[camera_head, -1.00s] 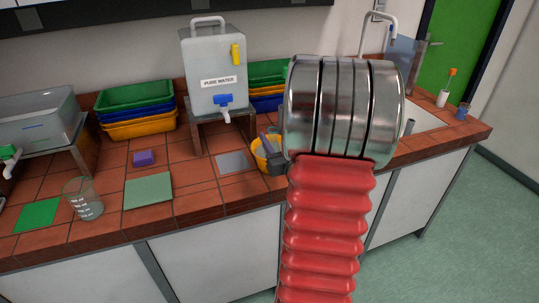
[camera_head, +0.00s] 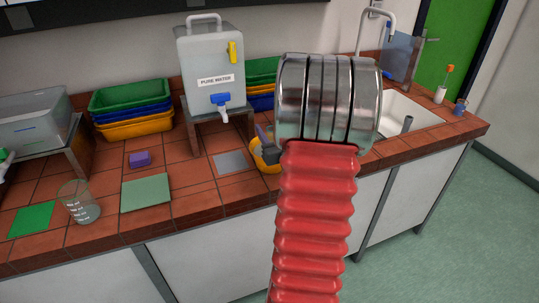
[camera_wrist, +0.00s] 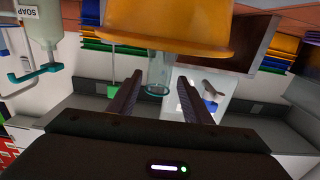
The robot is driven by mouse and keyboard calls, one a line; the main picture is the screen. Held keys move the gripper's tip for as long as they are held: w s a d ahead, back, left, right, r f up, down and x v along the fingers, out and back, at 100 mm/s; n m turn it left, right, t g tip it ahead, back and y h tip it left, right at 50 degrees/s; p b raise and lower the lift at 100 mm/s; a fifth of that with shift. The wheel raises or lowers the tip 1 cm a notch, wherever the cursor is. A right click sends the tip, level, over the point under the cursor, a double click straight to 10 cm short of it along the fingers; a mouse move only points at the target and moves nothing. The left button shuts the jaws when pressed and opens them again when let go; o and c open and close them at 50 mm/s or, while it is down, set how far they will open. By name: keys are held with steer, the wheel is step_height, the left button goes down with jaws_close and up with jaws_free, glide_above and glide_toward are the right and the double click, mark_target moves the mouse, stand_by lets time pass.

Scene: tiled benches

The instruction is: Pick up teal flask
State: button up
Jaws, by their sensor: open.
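In the wrist view a clear glass flask neck with a teal rim (camera_wrist: 157,84) projects from a yellow container (camera_wrist: 165,40). The picture is upside down there, so the neck points downward in it. My gripper (camera_wrist: 161,83) is open, one finger on each side of the neck in the picture. I cannot tell whether either finger touches it. In the head view the yellow container (camera_head: 263,164) stands on the bench, partly hidden by my arm. The flask's body is hidden, and my gripper is mostly hidden there behind my arm.
A pure water tank (camera_head: 208,62) stands on a stand left of the container. Stacked trays (camera_head: 130,98), a beaker (camera_head: 82,206), a purple block (camera_head: 139,159) and a green mat (camera_head: 146,193) are further left. A sink (camera_head: 410,112) lies to the right.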

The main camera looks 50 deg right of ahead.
steer(key=shift+s+d, duration=0.1)
steer(key=shift+s, duration=0.05)
steer(key=shift+c, duration=0.3)
jaws_close()
stand_by(0.3)
